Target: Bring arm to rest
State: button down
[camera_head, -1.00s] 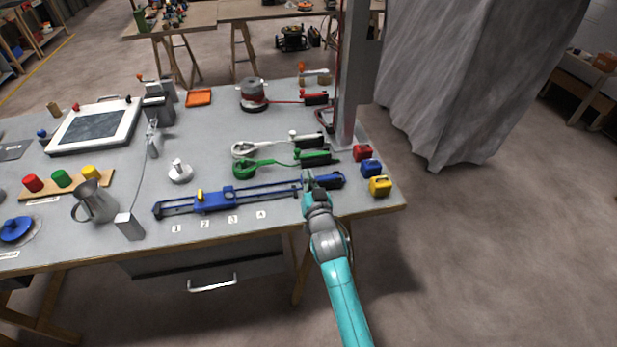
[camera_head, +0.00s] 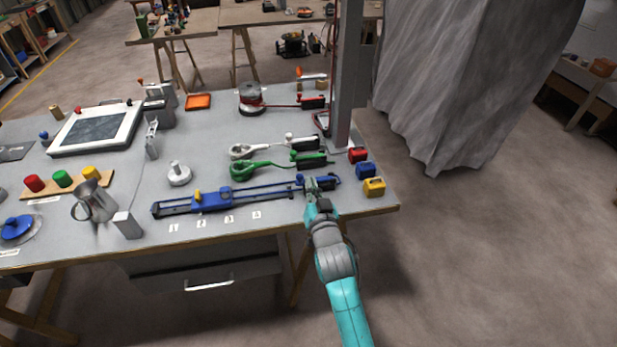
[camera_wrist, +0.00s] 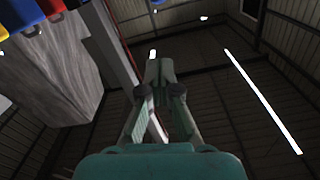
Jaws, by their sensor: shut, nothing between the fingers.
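My teal arm reaches in from the bottom right of the head view. My gripper (camera_head: 311,186) is at the front right part of the grey workbench (camera_head: 150,240), over or beside the right end of a blue slide rail (camera_head: 262,192). I cannot tell whether it touches the rail. In the wrist view my gripper (camera_wrist: 161,68) has its fingers closed together and empty. It points away from the bench top, toward the dark wall and ceiling.
Green (camera_head: 250,170) and white (camera_head: 250,150) cables lie left. A grey curtain (camera_head: 470,80) hangs behind right. Floor right of the bench is clear.

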jog(key=shift+v, duration=2)
jog(key=shift+s+f, duration=0.1)
jog(key=s+d+f+h, duration=0.1)
jog(key=s+d+f, duration=0.3)
jog(key=s, duration=0.4)
jog(key=s+d+f+g, duration=0.1)
jog(key=s+d+f, duration=0.3)
jog(key=s, duration=0.4)
jog(key=s+d+f+h, duration=0.1)
jog(key=s+d+f, duration=0.25)
jog(key=s, duration=0.45)
jog(key=s+d+r, duration=0.2)
jog(key=s, duration=0.6)
jog(key=s+d+r+g+h, duration=0.1)
jog(key=s+d+r, duration=0.1)
jog(key=s, duration=0.7)
jog(key=s+d+r+h, duration=0.1)
jog(key=s+d+r, duration=0.1)
jog(key=s, duration=0.7)
jog(key=shift+s+d+r+g, duration=0.25)
jog(key=shift+d+r+g, duration=0.1)
jog(key=shift+r, duration=0.45)
